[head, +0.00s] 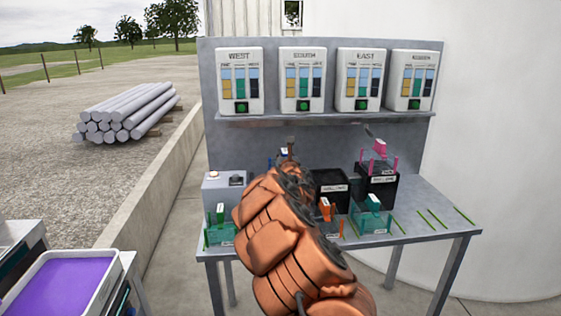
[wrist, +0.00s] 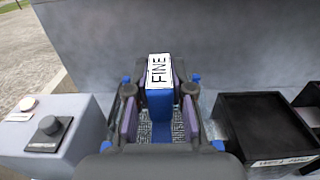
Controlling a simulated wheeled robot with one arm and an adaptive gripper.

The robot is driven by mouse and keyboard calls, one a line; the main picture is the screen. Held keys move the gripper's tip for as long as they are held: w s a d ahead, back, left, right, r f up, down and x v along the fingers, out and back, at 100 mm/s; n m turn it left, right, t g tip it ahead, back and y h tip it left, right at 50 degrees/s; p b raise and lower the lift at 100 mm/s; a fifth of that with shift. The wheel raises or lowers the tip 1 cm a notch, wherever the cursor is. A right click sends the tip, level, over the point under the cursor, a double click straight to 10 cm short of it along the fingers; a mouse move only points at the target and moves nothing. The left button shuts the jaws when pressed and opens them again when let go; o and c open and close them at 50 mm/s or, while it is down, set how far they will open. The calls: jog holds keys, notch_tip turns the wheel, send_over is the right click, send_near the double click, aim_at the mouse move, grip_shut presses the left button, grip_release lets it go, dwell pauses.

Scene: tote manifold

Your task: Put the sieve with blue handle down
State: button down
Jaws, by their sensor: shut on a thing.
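The sieve with the blue handle (wrist: 160,104) is in my gripper (wrist: 160,112), whose fingers are shut on the handle from both sides. The handle's white top reads "FINE". Grey mesh and blue corner posts show around and below the fingers in the wrist view. In the head view a small bit of the blue sieve (head: 284,152) shows near the back panel, mostly hidden by my arm. In the wrist view it is between a grey box with a knob (wrist: 65,115) and a black bin (wrist: 262,108). I cannot tell whether its underside touches anything.
The metal table (head: 425,205) also holds a pink-handled sieve (head: 379,150) on a black box (head: 377,190), an orange-handled sieve (head: 325,209) and green-handled sieves (head: 372,203) (head: 220,214). A shelf (head: 325,119) with labelled panels is above. The table's right end has only green strips.

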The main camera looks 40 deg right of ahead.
jog(key=shift+w+d+f, duration=0.1)
jog(key=shift+w+d, duration=0.2)
jog(key=shift+w, duration=0.45)
jog(key=shift+w+d, duration=0.25)
jog(key=shift+w, duration=0.5)
notch_tip(320, 180, down, 3)
jog(key=shift+w+r+p, duration=0.1)
jog(key=shift+p, duration=0.6)
jog(key=shift+f, duration=0.35)
jog(key=shift+f+b, duration=0.15)
jog(key=shift+b, duration=0.15)
jog(key=c, duration=1)
grip_release()
